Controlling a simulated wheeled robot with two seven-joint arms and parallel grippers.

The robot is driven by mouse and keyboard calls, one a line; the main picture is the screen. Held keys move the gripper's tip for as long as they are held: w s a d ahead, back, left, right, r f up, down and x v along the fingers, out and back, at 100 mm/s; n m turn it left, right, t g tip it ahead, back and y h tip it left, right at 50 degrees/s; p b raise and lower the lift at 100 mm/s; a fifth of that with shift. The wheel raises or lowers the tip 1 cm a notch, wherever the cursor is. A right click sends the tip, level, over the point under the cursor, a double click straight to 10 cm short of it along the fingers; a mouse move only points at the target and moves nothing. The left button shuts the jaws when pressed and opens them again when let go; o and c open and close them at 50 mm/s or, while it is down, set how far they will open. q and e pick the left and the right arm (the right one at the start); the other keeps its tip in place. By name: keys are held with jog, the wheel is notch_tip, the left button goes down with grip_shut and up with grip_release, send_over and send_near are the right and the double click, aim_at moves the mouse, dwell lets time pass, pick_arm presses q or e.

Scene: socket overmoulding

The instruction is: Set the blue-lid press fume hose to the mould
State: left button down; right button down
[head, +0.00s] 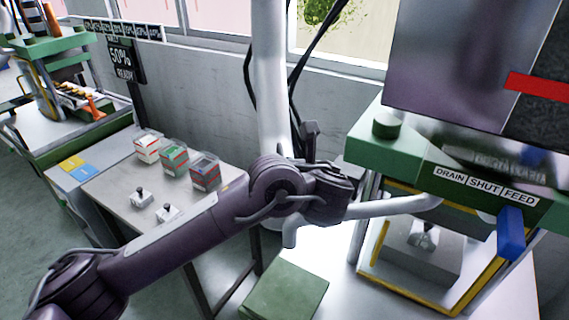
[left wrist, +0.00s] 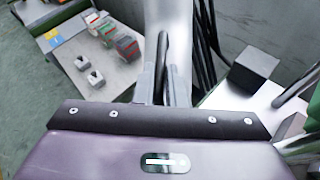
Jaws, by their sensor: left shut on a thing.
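The press (head: 450,165) stands at the right, a green frame with a DRAIN, SHUT, FEED label and a blue handle-like piece (head: 510,232). A grey mould block (head: 415,255) sits inside its yellow-edged opening, with a small light part on it. A pale pipe (head: 390,207) reaches from behind my left gripper (head: 312,150) to the press opening. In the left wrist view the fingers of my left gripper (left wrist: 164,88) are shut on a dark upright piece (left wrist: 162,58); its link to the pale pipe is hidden. My right gripper is out of view.
A thick white column (head: 270,80) with black cables rises behind my gripper. A side table (head: 120,205) holds several small bins and two grey parts. A green block (head: 285,290) is at the front. A dark box (left wrist: 255,65) lies right of my fingers.

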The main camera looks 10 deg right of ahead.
pick_arm(q)
jog(key=c, duration=1.8)
grip_release()
jog(key=shift+d, duration=0.1)
jog(key=o, duration=0.3)
jog(key=shift+d, duration=0.2)
jog(key=shift+s+a, duration=0.1)
jog(key=shift+s+r, duration=0.1)
jog(key=shift+s, duration=0.25)
jog(key=b+v, duration=0.1)
jog(key=v, duration=0.6)
